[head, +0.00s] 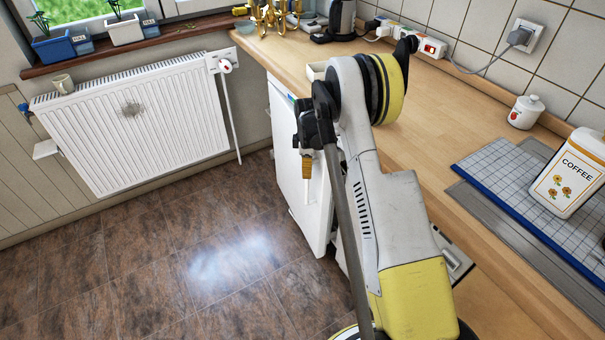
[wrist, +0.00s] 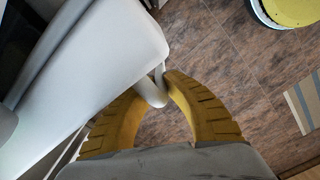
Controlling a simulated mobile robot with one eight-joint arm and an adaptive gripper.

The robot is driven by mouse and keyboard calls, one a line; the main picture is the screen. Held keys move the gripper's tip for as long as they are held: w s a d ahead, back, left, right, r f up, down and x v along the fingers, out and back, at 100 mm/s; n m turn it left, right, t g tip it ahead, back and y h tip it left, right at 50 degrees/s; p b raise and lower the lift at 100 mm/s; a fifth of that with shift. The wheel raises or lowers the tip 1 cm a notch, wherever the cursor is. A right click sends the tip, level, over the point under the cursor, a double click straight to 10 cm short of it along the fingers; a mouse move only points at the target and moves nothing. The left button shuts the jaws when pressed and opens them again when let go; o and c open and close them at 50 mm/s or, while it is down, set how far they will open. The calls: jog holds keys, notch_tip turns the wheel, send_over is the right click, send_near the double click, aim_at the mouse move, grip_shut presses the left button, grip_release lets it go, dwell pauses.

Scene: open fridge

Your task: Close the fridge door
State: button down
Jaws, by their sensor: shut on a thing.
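The white fridge door (head: 316,215) is below the counter in the head view, partly hidden by my arm. It seems to stand at an angle to the counter front, but how far open it is I cannot tell. In the wrist view the door (wrist: 105,55) fills the upper left. A pale handle (wrist: 152,93) shows at its edge. My gripper (wrist: 163,86) has yellow ribbed fingers, shut around this handle. The left fingertip is partly hidden behind the handle. In the head view my gripper (head: 307,168) points down beside the door.
The wooden counter (head: 450,115) runs along the right, with a coffee tin (head: 568,175) on it. A white radiator (head: 135,125) is on the wall at left. The brown tiled floor (head: 150,270) is clear left of the door. A striped mat (wrist: 303,103) lies at the right.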

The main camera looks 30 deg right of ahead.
jog(key=c, duration=1.4)
grip_release()
jog(key=shift+r, duration=0.15)
notch_tip(320, 180, up, 12)
jog(key=shift+f, duration=0.1)
